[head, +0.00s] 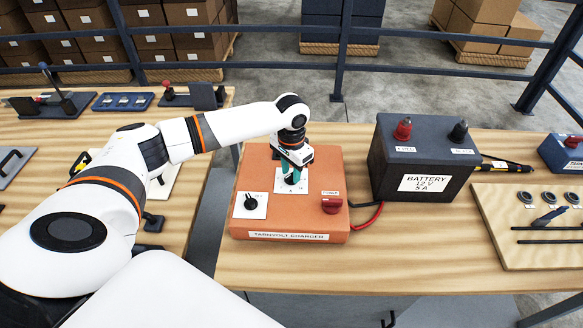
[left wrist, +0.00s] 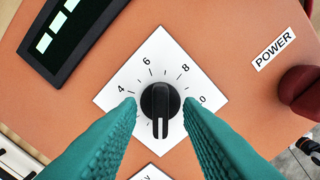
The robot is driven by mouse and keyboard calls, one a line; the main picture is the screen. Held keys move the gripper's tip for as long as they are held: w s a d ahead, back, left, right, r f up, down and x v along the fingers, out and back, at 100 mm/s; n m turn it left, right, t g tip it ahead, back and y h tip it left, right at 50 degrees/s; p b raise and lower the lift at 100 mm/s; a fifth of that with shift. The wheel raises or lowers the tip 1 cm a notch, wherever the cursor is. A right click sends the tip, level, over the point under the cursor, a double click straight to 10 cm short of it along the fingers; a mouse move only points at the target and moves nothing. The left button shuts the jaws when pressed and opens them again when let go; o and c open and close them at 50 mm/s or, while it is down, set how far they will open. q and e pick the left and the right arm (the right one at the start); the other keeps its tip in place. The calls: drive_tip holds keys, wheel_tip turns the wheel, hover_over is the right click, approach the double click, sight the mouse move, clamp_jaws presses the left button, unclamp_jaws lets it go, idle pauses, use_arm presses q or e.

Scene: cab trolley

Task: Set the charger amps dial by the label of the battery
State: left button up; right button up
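The orange charger (head: 263,222) stands on the wooden bench. The black amps dial (left wrist: 160,102) sits on a white plate marked 4, 6, 8 and 10 in the left wrist view. A pale line on its knob shows at the bottom; I cannot be sure which end points. My left gripper (head: 292,180) is over this dial in the head view. In the left wrist view its teal fingers (left wrist: 160,110) are open, one on each side of the knob, with small gaps visible. The dark battery (head: 420,155) stands right of the charger; its label (head: 425,183) reads "BATTERY 12 V 5 A". My right gripper is out of view.
A second dial (head: 250,203) sits at the charger's front left. A red switch (head: 331,203) is at its right, near the label "POWER" (left wrist: 273,49). A dark display (left wrist: 69,33) lies beyond the amps dial. A wooden board (head: 490,230) lies right of the battery.

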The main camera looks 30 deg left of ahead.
use_arm(q)
drive_tip(key=shift+f, duration=0.2)
drive_tip(key=shift+c, duration=0.4)
clamp_jaws()
drive_tip(key=shift+r, duration=0.1)
